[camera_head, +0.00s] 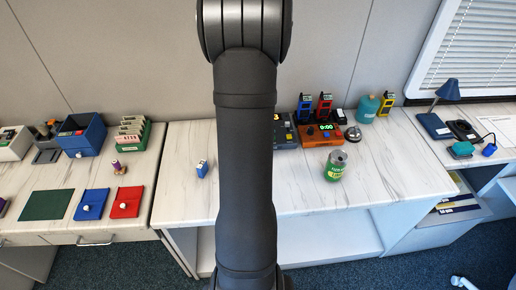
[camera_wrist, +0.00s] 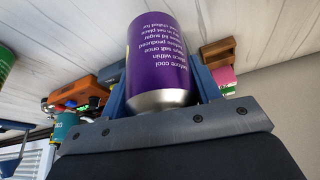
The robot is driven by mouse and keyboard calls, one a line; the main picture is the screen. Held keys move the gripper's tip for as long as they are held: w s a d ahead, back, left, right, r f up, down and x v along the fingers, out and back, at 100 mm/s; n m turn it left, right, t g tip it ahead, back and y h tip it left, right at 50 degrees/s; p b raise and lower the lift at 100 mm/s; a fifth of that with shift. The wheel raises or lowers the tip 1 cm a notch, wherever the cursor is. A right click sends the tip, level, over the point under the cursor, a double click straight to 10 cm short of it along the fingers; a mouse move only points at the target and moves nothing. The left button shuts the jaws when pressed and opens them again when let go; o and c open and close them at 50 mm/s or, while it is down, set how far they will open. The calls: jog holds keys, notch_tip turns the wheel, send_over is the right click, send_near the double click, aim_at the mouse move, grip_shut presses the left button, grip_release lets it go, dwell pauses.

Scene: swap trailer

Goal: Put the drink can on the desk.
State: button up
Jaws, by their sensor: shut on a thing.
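A purple can (camera_wrist: 158,55) with pale printed text and a silver end sits between the blue fingers of my gripper (camera_wrist: 160,82) in the wrist view. The gripper is shut on it. The text reads upside down there. In the head view my arm hides the gripper and this can. I cannot tell whether the can touches a surface. The desk (camera_head: 492,128) with a blue lamp (camera_head: 447,91) is at the far right.
An orange device (camera_head: 320,135), several upright meters and a teal canister (camera_head: 367,108) stand along the middle counter's back. A small blue item (camera_head: 202,168) is left of my arm. The left counter holds bins and colored mats. The middle counter's right front is clear.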

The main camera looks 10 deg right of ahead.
jog(key=shift+f, duration=1.8)
jog(key=shift+f, duration=0.2)
jog(key=o, duration=1.2)
jog(key=shift+c, duration=0.2)
jog(key=shift+r, duration=0.1)
jog(key=v, duration=1)
jog(key=shift+r, duration=0.45)
jog(key=shift+o, duration=0.5)
jog(key=shift+s+a+r, duration=0.1)
jog(key=shift+s+r, duration=0.25)
jog(key=shift+r, duration=0.25)
